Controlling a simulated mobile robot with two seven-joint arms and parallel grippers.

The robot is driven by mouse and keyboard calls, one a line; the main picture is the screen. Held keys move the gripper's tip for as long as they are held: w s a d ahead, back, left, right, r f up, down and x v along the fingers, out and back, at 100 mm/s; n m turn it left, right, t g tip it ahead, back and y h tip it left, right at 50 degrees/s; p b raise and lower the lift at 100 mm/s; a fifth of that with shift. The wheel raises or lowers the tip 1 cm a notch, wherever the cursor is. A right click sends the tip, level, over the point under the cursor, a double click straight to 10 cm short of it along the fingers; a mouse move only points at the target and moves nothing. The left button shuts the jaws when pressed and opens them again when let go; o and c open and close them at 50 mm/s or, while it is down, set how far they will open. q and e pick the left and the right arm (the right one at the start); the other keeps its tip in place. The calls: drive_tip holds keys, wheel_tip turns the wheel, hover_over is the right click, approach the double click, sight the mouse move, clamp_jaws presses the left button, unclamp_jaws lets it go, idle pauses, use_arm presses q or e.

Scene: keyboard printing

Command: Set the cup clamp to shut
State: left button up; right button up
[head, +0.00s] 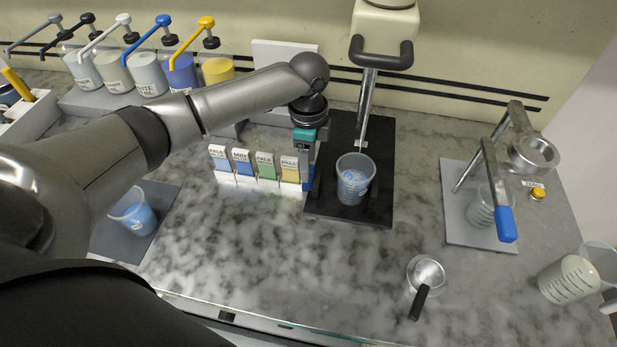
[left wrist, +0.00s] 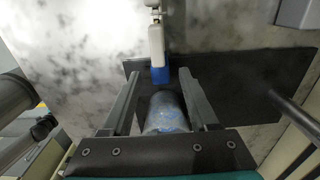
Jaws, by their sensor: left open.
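A translucent cup (head: 354,184) with blue contents stands on the black mixer base (head: 376,212), under the mixer's shaft. In the left wrist view the cup (left wrist: 166,112) shows between my fingers; contact is not visible. A small blue piece (head: 308,208) at the base's left edge may be the clamp's handle. A blue block (left wrist: 160,76) with a white arm shows beyond the fingertips in the left wrist view. My left gripper (head: 311,180) is open, pointing down just left of the cup. It hides part of the clamp, so its setting is unclear. My right gripper is not in view.
Several small labelled packs (head: 265,168) stand close left of my gripper. Pump bottles (head: 180,72) line the back left. A press with a blue handle (head: 506,224) stands right. A strainer (head: 426,272) and a jug (head: 570,279) are at the front right. The front middle counter is clear.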

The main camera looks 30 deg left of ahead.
sight(312, 178)
use_arm(q)
wheel_tip(312, 178, down, 6)
drive_tip(key=shift+r+b, duration=0.1)
drive_tip(key=shift+b, duration=0.25)
drive_tip(key=shift+c, duration=0.3)
clamp_jaws()
idle(1.0)
